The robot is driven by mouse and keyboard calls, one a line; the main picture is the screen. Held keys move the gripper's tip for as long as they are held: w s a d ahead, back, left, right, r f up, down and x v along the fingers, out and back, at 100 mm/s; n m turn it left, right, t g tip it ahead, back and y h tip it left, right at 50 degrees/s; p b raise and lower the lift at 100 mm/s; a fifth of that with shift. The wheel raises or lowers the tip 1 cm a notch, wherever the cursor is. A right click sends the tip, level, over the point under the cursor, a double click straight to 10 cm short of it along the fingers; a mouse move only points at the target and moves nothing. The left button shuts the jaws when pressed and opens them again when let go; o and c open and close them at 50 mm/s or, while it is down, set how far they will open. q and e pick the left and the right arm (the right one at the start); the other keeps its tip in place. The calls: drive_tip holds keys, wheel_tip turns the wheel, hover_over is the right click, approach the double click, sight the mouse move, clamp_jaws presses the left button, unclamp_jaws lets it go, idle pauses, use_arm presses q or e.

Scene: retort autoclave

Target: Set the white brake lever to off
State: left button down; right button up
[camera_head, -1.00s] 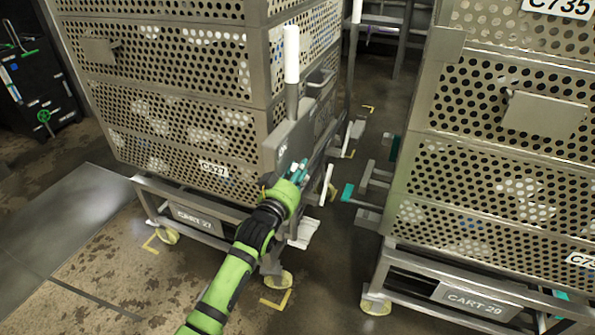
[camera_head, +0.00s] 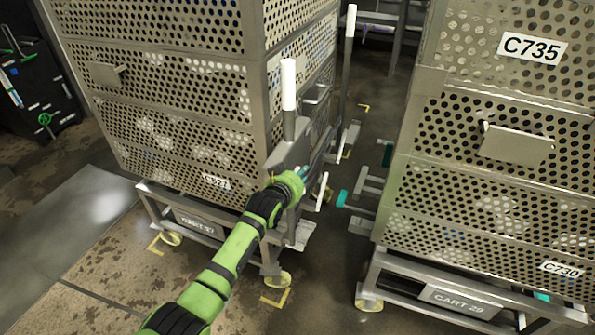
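A brake lever with a white grip (camera_head: 288,85) stands upright on a grey bracket (camera_head: 287,153) at the near right corner of cart 27 (camera_head: 197,222). The arm from the lower left ends in my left gripper (camera_head: 302,173), just below and right of the bracket, well below the white grip. Only small teal parts of its fingers show. The green wrist hides the rest, so I cannot tell whether they are open or touch anything.
Another white-gripped lever (camera_head: 350,22) stands farther back. A short white lever (camera_head: 321,191) is close right of my gripper. Open floor (camera_head: 95,265) lies at left.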

use_arm(q)
drive_tip(key=shift+f, duration=0.1)
drive_tip(key=c, duration=1)
unclamp_jaws()
drive_tip(key=shift+c, duration=0.2)
drive_tip(key=shift+s, duration=0.15)
drive_tip(key=v, duration=0.7)
drive_tip(key=shift+s+r, duration=0.25)
drive_tip(key=shift+s, duration=0.1)
drive_tip(key=shift+a, duration=0.1)
